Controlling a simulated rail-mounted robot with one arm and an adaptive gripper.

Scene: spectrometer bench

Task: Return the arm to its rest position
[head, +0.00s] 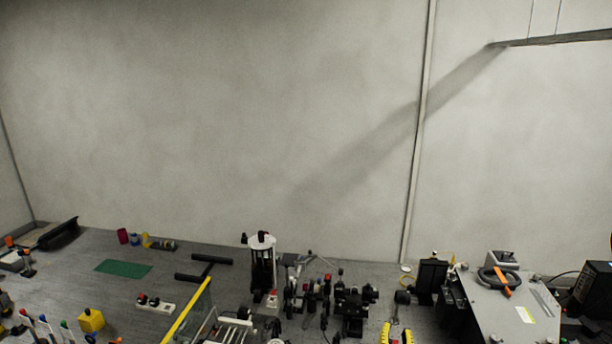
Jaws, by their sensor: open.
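My arm and my gripper do not show clearly anywhere in the head view. The grey bench (215,262) runs along the bottom of the picture, below a bare pale wall (220,120). The bench's near edge is cut off by the frame, so what lies closer to me is hidden.
A white-topped upright instrument (262,262), black optical mounts (352,305) and a grey panel box (505,305) crowd the bench's middle and right. A yellow-edged clear panel (190,315) stands left of centre. A green mat (124,269) lies at left. The space above the bench is open.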

